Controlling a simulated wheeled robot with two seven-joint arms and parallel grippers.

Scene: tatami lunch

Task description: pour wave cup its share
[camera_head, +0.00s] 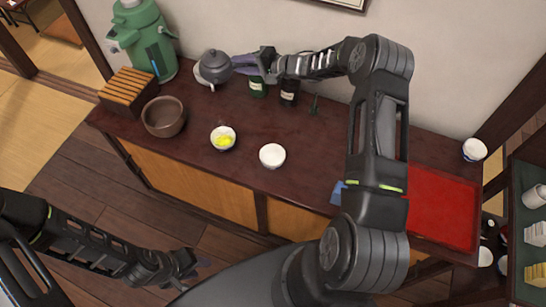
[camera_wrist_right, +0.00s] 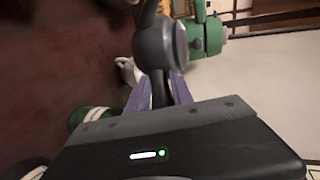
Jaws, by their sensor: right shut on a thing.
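My right gripper (camera_head: 246,64), with purple fingers, is shut on the teapot's handle side; the teapot (camera_wrist_right: 155,45) also shows large in the right wrist view.
A brown bowl (camera_head: 164,117), a small bowl with yellow food (camera_head: 222,139) and a white cup (camera_head: 272,156) stand on the counter (camera_head: 315,150). A red tray (camera_head: 442,207) lies right.

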